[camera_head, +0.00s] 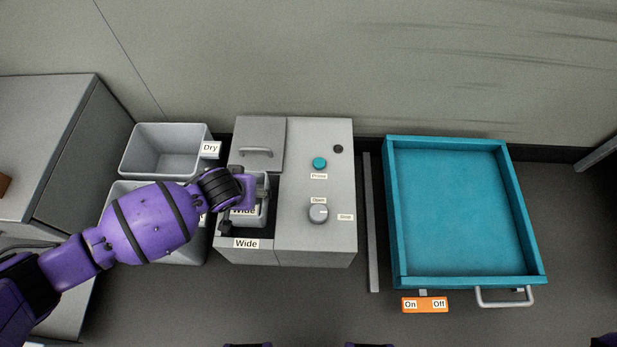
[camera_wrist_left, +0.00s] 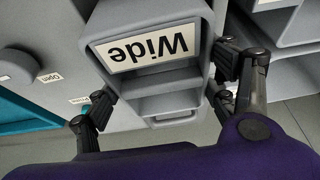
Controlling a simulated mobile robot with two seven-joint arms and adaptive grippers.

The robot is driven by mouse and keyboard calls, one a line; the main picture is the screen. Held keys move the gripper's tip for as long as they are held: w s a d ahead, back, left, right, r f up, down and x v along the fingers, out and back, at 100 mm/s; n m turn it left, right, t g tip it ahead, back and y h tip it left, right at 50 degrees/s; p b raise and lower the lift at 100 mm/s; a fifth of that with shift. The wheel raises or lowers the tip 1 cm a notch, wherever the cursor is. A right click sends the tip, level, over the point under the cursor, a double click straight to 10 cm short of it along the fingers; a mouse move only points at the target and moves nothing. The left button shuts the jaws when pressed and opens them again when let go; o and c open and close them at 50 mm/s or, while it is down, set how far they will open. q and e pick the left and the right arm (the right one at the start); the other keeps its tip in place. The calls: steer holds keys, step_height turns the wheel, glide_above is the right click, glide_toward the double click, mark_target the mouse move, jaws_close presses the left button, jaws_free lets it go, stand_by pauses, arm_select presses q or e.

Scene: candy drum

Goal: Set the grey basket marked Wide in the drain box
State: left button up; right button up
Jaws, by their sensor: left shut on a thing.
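The grey basket (camera_head: 264,212) bears a "Wide" label and is at the left bay of the grey machine (camera_head: 316,240). Its label shows upside down, large and close, in the left wrist view (camera_wrist_left: 150,48). My left gripper (camera_head: 256,197) is shut on the basket, its fingers at either side in the wrist view (camera_wrist_left: 165,90). Whether the basket rests in the bay or hangs just above it, I cannot tell. A grey box (camera_head: 185,252) stands left of the machine, largely hidden behind my left arm; its label is mostly covered. My right gripper is out of view.
A grey box marked "Dry" (camera_head: 166,150) stands behind the hidden one. The machine carries a handled lid (camera_head: 258,135), a teal button (camera_head: 320,163) and a dial (camera_head: 319,213). A teal tray (camera_head: 450,210) is at the right, with an orange On/Off switch (camera_head: 425,305) in front.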

arm_select(q)
step_height(320, 180, down, 3)
steer(key=shift+f+b, duration=0.2)
steer(key=shift+b, duration=0.4)
step_height(320, 180, down, 4)
steer(key=shift+f+b, duration=0.25)
steer(key=shift+b, duration=1)
steer(key=shift+f, duration=0.25)
steer(key=shift+r, duration=0.15)
steer(key=shift+f, duration=0.65)
steer(key=o, duration=0.9)
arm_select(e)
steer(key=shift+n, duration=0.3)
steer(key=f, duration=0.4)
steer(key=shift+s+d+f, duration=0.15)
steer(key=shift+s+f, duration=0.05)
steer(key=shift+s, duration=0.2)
arm_select(q)
steer(key=shift+o, duration=0.2)
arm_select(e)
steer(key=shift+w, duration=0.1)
